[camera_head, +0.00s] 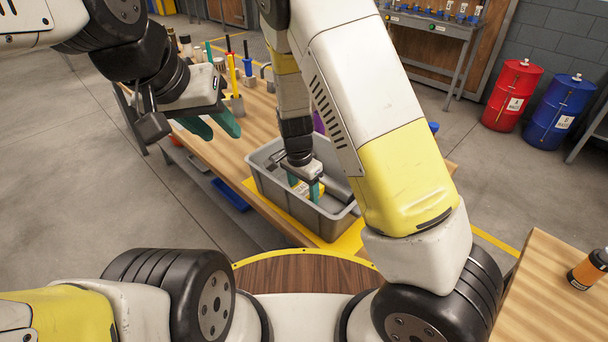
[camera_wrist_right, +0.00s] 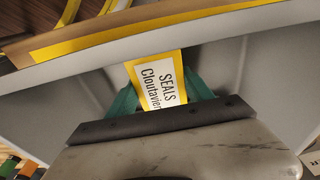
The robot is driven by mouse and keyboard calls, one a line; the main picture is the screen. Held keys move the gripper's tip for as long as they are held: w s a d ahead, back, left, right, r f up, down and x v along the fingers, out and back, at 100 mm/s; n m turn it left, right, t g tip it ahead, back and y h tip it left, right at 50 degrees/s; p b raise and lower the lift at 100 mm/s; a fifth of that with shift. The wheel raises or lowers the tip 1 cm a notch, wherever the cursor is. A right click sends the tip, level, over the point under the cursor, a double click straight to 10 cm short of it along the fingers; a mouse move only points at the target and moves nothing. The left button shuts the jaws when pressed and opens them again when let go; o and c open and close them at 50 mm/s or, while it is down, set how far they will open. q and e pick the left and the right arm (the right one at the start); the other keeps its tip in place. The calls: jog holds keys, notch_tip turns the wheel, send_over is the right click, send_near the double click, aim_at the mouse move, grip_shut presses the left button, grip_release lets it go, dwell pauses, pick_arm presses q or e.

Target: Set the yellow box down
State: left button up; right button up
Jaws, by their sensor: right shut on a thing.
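I cannot tell whether the box touches the bin floor. My left gripper (camera_head: 212,125) is empty, its teal fingers apart, above the left side of the wooden workbench (camera_head: 205,155).
Other dark items (camera_head: 335,190) lie in the bin, partly hidden by my right arm. Upright tools (camera_head: 232,75) stand in holders at the bench's back left. An orange spray can (camera_head: 588,270) stands on another wooden table at right. Red (camera_head: 512,95) and blue (camera_head: 560,112) drums stand behind.

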jog(key=shift+f, duration=0.85)
jog(key=o, duration=1.4)
jog(key=shift+f, duration=0.1)
